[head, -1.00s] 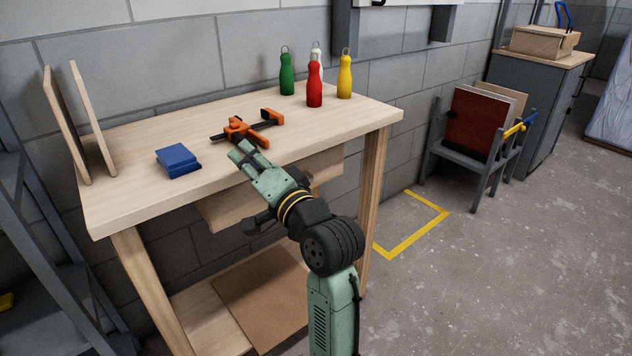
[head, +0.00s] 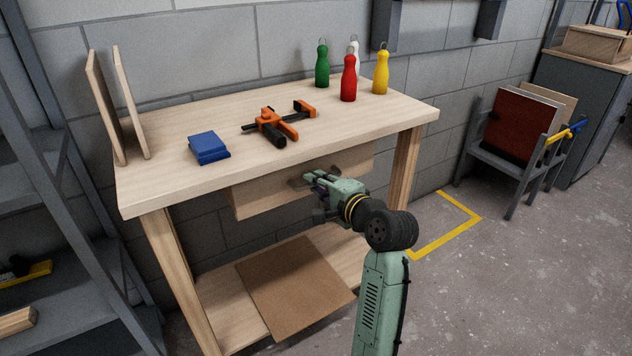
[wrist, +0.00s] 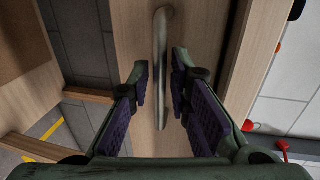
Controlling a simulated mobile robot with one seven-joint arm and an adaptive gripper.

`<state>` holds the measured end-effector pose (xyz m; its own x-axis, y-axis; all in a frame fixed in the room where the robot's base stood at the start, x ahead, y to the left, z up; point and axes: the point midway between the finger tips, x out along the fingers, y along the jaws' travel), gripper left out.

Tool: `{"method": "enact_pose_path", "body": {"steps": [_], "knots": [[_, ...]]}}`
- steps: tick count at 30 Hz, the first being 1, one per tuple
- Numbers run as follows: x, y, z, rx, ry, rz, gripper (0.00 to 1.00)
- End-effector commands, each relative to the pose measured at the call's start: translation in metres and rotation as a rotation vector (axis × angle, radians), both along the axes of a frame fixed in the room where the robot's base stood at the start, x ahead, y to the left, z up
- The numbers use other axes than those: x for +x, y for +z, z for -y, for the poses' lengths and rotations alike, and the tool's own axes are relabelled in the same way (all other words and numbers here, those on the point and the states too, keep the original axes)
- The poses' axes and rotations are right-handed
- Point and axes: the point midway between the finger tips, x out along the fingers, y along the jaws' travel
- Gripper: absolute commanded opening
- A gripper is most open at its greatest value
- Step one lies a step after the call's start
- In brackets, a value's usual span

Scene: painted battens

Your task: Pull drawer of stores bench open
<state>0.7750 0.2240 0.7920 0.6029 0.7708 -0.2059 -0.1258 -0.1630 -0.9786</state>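The stores bench (head: 170,185) has a pale wooden top, and its drawer (head: 262,194) hangs under the front edge. No open top of the drawer shows in the head view. A grey bar handle (wrist: 160,40) runs along the drawer front (wrist: 205,22) in the wrist view. My gripper (head: 309,180) is at the drawer front, below the bench top. In the wrist view my gripper (wrist: 162,78) is open, with one finger on each side of the handle and gaps between. In the head view my gripper hides part of the handle.
On the bench top are a blue block (head: 208,148), an orange clamp (head: 275,125), several coloured bottles (head: 348,80) and two upright boards (head: 105,105). A grey shelf rack (head: 60,200) stands at the left.

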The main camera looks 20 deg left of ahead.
Motion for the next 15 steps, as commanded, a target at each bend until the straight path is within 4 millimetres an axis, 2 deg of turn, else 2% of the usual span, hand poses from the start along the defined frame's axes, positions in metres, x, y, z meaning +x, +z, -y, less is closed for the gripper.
{"method": "enact_pose_path", "body": {"steps": [4, 12, 15], "knots": [[0.0052, -0.0021, -0.0081, -0.001, 0.002, 0.000, 0.18], [0.0061, -0.0024, -0.0089, 0.000, 0.001, 0.001, 0.18], [0.0061, -0.0023, -0.0088, 0.000, 0.001, 0.001, 0.12]]}}
